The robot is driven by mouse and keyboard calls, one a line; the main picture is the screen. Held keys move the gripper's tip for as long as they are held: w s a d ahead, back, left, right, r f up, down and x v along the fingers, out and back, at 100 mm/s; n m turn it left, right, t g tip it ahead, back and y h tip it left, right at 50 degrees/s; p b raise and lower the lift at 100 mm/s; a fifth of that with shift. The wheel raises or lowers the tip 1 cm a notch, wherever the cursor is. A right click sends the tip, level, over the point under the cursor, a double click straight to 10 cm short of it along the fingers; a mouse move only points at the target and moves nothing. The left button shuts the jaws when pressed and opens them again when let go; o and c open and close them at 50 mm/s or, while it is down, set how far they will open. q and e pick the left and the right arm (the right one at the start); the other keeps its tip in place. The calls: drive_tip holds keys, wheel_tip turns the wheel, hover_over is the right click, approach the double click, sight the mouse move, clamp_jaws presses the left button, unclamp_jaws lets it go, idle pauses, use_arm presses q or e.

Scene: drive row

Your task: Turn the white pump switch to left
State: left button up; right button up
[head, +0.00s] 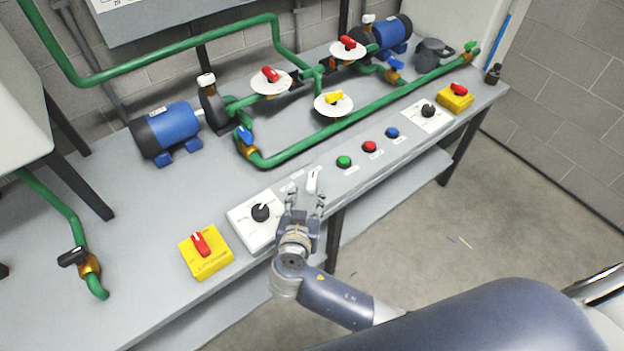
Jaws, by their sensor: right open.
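The white pump switch (312,180) is a small white lever on the front panel of the grey bench, beside the black-knob plate. Its handle stands roughly along the up-down direction of the picture. My right gripper (306,199) is open just on the near side of the switch, its two fingers apart and pointing toward it. The switch shows just beyond the fingertips, roughly between them; I cannot tell whether they touch it. My left gripper is not in view.
A white plate with a black knob (261,212) and a yellow box with a red switch (205,252) sit left of the gripper. Green (344,161), red (369,146) and blue (392,132) buttons line the panel to the right. Green pipes (350,125) run behind.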

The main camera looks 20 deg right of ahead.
sight(312, 181)
drive_tip(key=p+x, duration=0.1)
drive_tip(key=x, duration=0.9)
drive_tip(key=shift+w+d+f, duration=0.1)
drive_tip(key=shift+w+f, duration=0.05)
drive_tip(key=shift+f, duration=0.05)
clamp_jaws()
